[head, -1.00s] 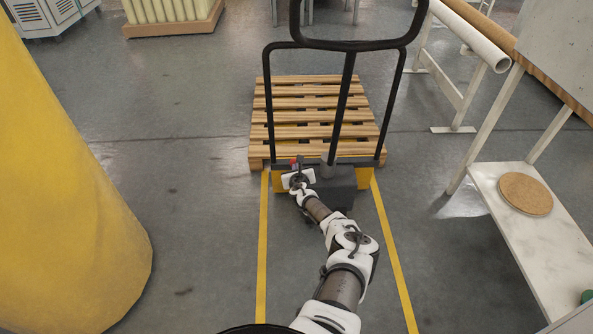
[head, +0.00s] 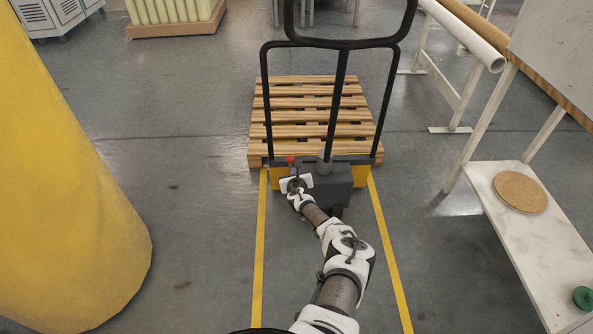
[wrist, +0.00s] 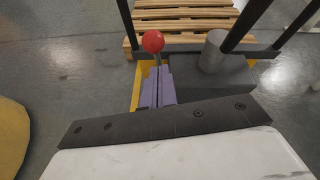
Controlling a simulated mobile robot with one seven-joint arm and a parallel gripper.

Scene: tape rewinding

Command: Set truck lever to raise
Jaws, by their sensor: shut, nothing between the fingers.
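The pallet truck (head: 337,185) stands in front of me, with a tall black handle frame (head: 334,110). Its lever has a red ball knob (head: 290,160), which shows clearly in the wrist view (wrist: 153,41), standing upright left of a grey post (wrist: 213,50). My gripper (head: 293,174) is at the truck's left side, just on the near side of the knob. In the wrist view its purple-grey fingers (wrist: 159,78) are together and empty, right below the knob. They hide the lower lever; I cannot tell whether they touch it.
A wooden pallet (head: 315,103) lies just beyond the truck. Yellow floor lines (head: 260,250) flank the truck. A big yellow rounded object (head: 70,190) stands at left. A white-topped bench (head: 540,245) with a round brown board (head: 520,192) is at right. Floor between is clear.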

